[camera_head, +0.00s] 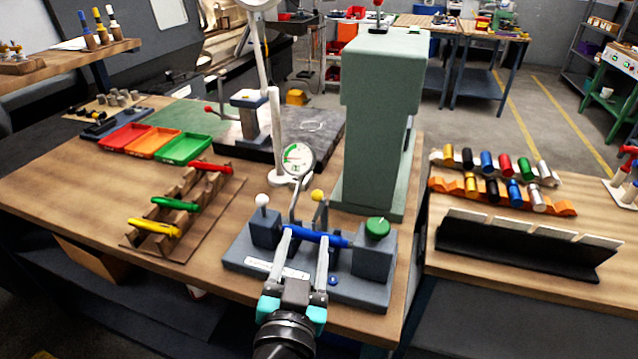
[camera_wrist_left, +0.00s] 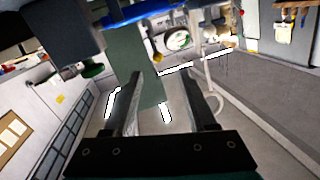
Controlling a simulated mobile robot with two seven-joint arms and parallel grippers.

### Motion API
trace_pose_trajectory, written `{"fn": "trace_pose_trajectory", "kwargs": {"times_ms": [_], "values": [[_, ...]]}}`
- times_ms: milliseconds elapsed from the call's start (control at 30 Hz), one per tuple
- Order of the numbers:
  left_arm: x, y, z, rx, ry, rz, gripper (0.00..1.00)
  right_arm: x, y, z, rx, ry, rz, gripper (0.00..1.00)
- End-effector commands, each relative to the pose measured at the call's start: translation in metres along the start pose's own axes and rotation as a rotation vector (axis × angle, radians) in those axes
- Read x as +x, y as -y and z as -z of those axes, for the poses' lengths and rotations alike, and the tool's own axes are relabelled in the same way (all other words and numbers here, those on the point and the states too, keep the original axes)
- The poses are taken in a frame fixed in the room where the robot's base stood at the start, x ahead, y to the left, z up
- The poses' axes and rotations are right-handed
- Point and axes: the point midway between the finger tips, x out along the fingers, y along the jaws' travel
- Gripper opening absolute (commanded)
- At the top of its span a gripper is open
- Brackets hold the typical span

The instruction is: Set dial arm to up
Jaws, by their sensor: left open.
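A grey bench fixture (camera_head: 345,287) stands at the table's front edge and carries a blue rod (camera_head: 334,240) between its two blocks. The rod appears blurred along the top of the left wrist view (camera_wrist_left: 150,10). A round dial gauge (camera_head: 298,158) stands just behind, with a bent grey arm below it. A yellow-knobbed lever (camera_head: 317,196) rises behind the rod, upright. Which of these is the dial arm I cannot tell for certain. My left gripper (camera_head: 305,235) is open and overlaps the rod in the head view; nothing shows between its fingers (camera_wrist_left: 160,75). My right gripper is not in view.
A white-knobbed lever (camera_head: 262,201) and a green knob (camera_head: 377,227) flank the rod. A tall green column (camera_head: 381,120) stands close behind at the right. A wooden rack (camera_head: 178,218) with coloured handles lies left. Bare table (camera_head: 60,190) shows farther left.

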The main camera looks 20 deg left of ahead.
Motion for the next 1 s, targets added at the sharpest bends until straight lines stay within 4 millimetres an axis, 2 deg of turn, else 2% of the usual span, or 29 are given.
{"fn": "trace_pose_trajectory", "kwargs": {"times_ms": [133, 267, 1000], "values": [[0.004, -0.004, 0.006, 0.003, -0.028, -0.012, 0.56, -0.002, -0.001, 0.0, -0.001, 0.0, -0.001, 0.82], [0.015, -0.004, 0.007, 0.004, -0.029, -0.012, 0.56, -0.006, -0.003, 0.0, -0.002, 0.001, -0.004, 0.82], [0.128, -0.005, 0.009, 0.004, -0.026, -0.01, 0.56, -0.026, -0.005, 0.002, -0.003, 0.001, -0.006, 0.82]]}}
